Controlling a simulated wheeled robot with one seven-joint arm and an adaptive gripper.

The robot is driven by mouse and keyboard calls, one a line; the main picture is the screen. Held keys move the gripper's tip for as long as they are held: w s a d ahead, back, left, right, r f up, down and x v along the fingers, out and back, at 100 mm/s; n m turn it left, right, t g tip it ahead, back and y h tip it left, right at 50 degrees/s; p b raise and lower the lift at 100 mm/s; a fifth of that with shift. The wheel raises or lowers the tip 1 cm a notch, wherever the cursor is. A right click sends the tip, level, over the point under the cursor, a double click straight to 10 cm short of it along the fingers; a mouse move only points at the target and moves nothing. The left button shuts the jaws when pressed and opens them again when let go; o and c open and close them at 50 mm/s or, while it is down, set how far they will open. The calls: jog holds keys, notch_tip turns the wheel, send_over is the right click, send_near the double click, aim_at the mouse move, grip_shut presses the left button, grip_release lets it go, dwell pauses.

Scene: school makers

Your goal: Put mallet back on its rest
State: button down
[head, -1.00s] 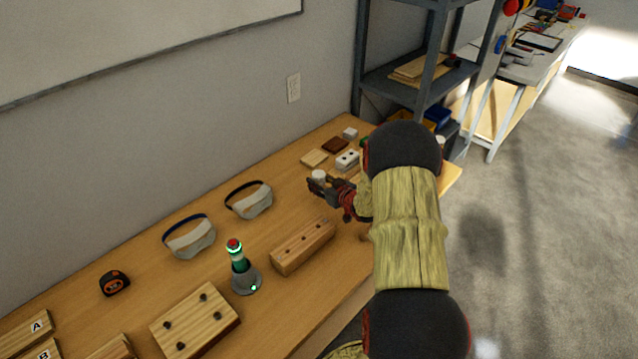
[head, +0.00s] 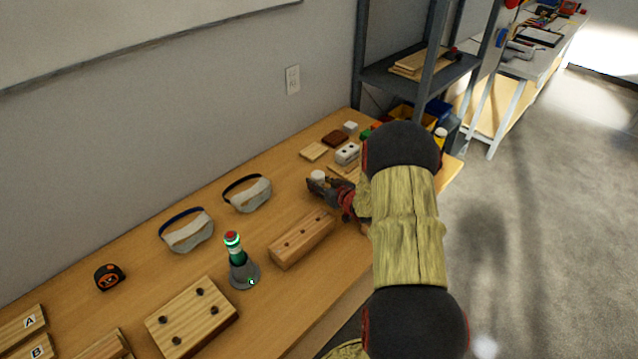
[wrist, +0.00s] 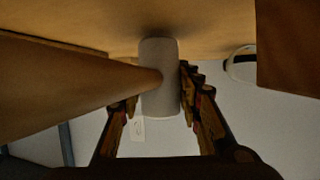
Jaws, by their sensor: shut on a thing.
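The mallet shows in the wrist view as a pale grey cylinder head (wrist: 160,100) between my fingers, with a brown handle (wrist: 60,88) running in from the left. In the head view the pale head (head: 317,175) shows at the tip of my gripper (head: 318,185), just above or at the table. My gripper (wrist: 160,86) is shut on the mallet. My arm hides the rest of the mallet in the head view. A long wooden block with dark holes (head: 301,239) lies in front of the gripper. I cannot tell which thing is the mallet's rest.
A grey shelf (head: 420,75) stands beyond.

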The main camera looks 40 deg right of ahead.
jog(key=shift+f, duration=0.4)
jog(key=c, duration=1.6)
grip_release()
jog(key=o, duration=0.4)
jog(key=shift+o, duration=0.2)
jog(key=shift+f, duration=0.1)
jog(key=v, duration=1.2)
jog(key=w+a+r+g+h, duration=0.2)
jog(key=w+a+r, duration=0.15)
jog(key=r, duration=0.65)
jog(key=s+a+r+g, duration=0.2)
jog(key=s+a+r, duration=0.2)
jog(key=a+r, duration=0.5)
jog(key=s+a+r+n+g+y, duration=0.1)
jog(key=s+a+y, duration=0.1)
jog(key=s+a, duration=0.7)
jog(key=s+a+r+n+g+y, duration=0.1)
jog(key=s+a+g+y, duration=0.1)
jog(key=s+a, duration=0.8)
jog(key=a, duration=0.3)
jog(key=shift+a+r+g, duration=0.15)
jog(key=shift+r+g, duration=0.15)
jog(key=shift+r, duration=0.1)
